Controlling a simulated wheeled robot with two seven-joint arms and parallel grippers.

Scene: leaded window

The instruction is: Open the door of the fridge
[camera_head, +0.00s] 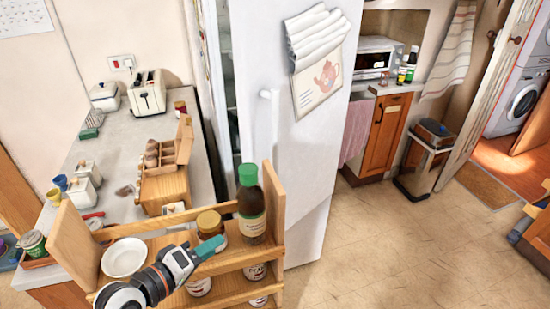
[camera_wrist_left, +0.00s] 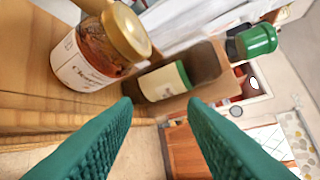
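The white fridge door (camera_head: 290,130) stands in the middle of the head view. It is ajar, with a narrow strip of the shelved interior (camera_head: 226,70) showing at its left. My left gripper (camera_head: 208,248) is low in the head view, at the wooden rack in front of the door and well below the handle. Its green-padded fingers are apart and empty in the left wrist view (camera_wrist_left: 163,125). My right gripper is in neither view.
The wooden rack (camera_head: 68,245) holds a green-capped bottle (camera_head: 251,205), jars and a white bowl (camera_head: 124,257). The bottle and a labelled jar (camera_wrist_left: 85,60) are close in the wrist view. A cluttered counter stands left; open floor (camera_head: 390,240) lies right.

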